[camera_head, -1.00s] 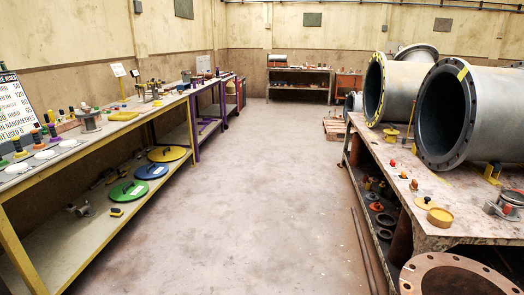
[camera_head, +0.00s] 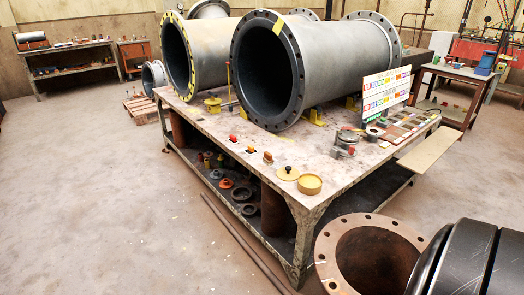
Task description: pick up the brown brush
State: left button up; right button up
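I cannot pick out a brown brush for certain in the head view. A few small pieces with red, orange and brown parts lie along the near edge of the pipe table (camera_head: 215,125): a red-topped one (camera_head: 233,138), an orange one (camera_head: 250,149) and a brownish one (camera_head: 268,157). They are too small to tell whether any is a brush. Neither of my grippers is in view.
Two large flanged pipes (camera_head: 350,65) lie on the table. A yellow dish (camera_head: 310,184) sits near its front corner. A rusty flanged pipe (camera_head: 335,255) and a black rounded object (camera_head: 465,262) stand at lower right. Open floor (camera_head: 90,200) lies left.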

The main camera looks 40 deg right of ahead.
aim_at(267, 159)
jog(key=i+z, duration=0.35)
jog(key=i, duration=0.15)
jog(key=i+z, duration=0.35)
jog(key=i+j+z, duration=0.35)
jog(key=i, duration=0.2)
jog(key=i+l, duration=0.05)
jog(key=l, duration=0.05)
